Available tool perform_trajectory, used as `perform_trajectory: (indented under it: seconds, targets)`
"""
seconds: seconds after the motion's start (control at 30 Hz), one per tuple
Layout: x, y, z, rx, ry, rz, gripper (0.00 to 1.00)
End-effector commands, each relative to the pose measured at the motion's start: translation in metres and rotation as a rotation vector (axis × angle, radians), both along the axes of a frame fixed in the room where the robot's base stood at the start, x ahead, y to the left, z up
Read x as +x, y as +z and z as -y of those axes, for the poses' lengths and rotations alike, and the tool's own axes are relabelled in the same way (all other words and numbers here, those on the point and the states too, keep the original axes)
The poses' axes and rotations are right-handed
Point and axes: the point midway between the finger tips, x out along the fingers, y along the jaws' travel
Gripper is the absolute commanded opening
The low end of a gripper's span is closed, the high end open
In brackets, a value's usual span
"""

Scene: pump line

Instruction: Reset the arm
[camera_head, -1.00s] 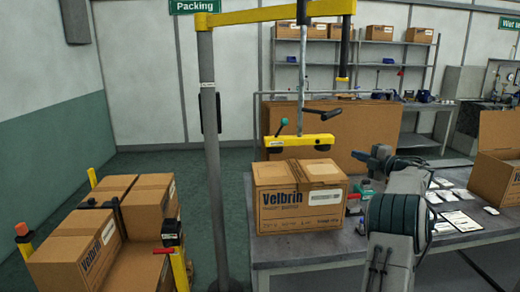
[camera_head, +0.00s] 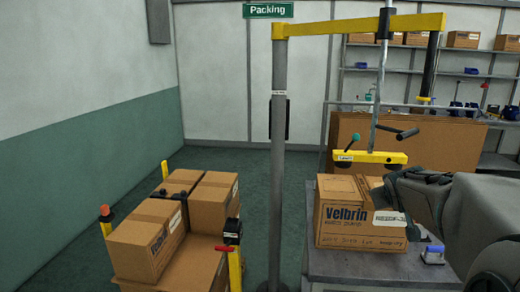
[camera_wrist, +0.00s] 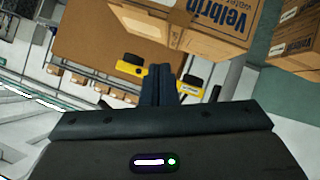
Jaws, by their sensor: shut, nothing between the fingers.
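My arm (camera_head: 490,225) reaches in from the right in the head view, folded in front of the bench. Its dark end overlaps the right side of a Velbrin carton, and the fingers cannot be made out there. In the wrist view my gripper (camera_wrist: 162,72) shows two dark fingers pressed together, with nothing between them. Beyond them are the Velbrin carton (camera_wrist: 205,25) and a yellow lifting bar (camera_wrist: 190,86). I see no contact between the fingers and either one.
The Velbrin carton (camera_head: 345,222) stands on the grey bench (camera_head: 350,262), under the yellow lifting bar (camera_head: 368,157) of a hoist on a grey post (camera_head: 278,170). Cartons (camera_head: 145,245) are stacked on the left. Green floor (camera_head: 255,205) between stack and post is clear.

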Motion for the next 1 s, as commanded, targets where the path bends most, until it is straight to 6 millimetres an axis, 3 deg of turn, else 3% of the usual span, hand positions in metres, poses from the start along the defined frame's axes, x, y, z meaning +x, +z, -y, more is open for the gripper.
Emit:
perform_trajectory:
  seconds: [0.03, 0.2, 0.4, 0.5, 0.63, 1.0]
  targets:
    - [-0.025, -0.011, -0.025, 0.063, -0.006, -0.061, 0.0]
    - [-0.119, -0.062, -0.1, 0.26, -0.033, -0.313, 0.0]
    - [-0.215, -0.105, -0.157, 0.397, -0.045, -0.564, 0.0]
    - [-0.243, -0.116, -0.171, 0.428, -0.047, -0.64, 0.0]
    - [-0.26, -0.123, -0.178, 0.446, -0.05, -0.683, 0.0]
    - [-0.26, -0.123, -0.178, 0.447, -0.051, -0.686, 0.0]
